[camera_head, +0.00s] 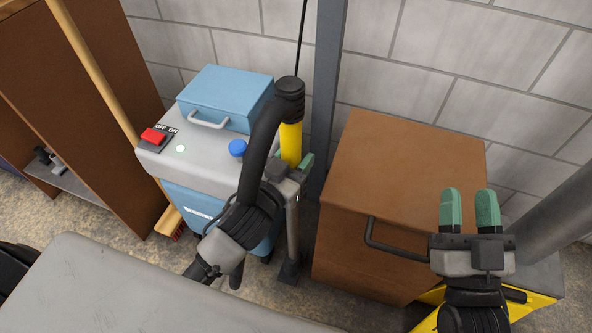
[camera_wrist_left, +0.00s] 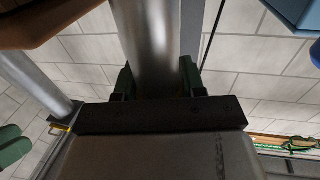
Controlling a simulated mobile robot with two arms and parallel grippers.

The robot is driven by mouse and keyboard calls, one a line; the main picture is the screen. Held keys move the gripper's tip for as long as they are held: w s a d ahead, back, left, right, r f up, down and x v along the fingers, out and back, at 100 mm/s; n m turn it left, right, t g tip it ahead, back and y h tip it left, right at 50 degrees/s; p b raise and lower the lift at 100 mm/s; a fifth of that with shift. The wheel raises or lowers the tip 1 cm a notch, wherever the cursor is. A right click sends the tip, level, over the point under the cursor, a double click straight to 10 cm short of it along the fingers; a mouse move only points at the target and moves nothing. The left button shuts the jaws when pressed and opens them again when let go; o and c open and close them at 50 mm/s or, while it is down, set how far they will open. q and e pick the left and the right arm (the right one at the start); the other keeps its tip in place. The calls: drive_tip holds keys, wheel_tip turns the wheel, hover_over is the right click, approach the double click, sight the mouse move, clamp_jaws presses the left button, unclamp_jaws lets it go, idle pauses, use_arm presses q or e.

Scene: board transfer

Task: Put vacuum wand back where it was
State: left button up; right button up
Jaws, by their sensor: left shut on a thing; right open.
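The vacuum wand has a yellow grip (camera_head: 291,143), a black hose at its top and a grey metal tube below. It stands nearly upright between the blue vacuum machine (camera_head: 225,178) and the wooden cabinet, with its dark foot (camera_head: 291,270) low near the floor. I cannot tell if the foot touches it. My left gripper (camera_head: 293,167) is shut on the wand just below the yellow part. In the left wrist view the metal tube (camera_wrist_left: 150,45) runs between the green fingers. My right gripper (camera_head: 470,208) is open and empty, over the cabinet's right front.
The wooden cabinet (camera_head: 400,165) has a dark handle at its front. A broom (camera_head: 95,70) leans by a brown shelf (camera_head: 75,110) at left. A red switch (camera_head: 153,135) is on the machine. A grey post (camera_head: 327,90) stands behind the wand. A grey surface (camera_head: 130,295) fills the lower left.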

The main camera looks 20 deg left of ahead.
use_arm(q)
drive_tip(key=shift+f+b, duration=0.3)
drive_tip(key=shift+f, duration=0.2)
drive_tip(key=shift+f+b, duration=0.55)
drive_tip(key=shift+f, duration=0.65)
use_arm(e)
drive_tip(key=shift+s+r+t+y, duration=0.45)
drive_tip(key=shift+s+r+t, duration=0.45)
drive_tip(key=shift+r+t, duration=0.25)
drive_tip(key=shift+s+r+t+y, duration=0.45)
drive_tip(key=shift+s+r+t, duration=0.45)
drive_tip(key=shift+t, duration=0.35)
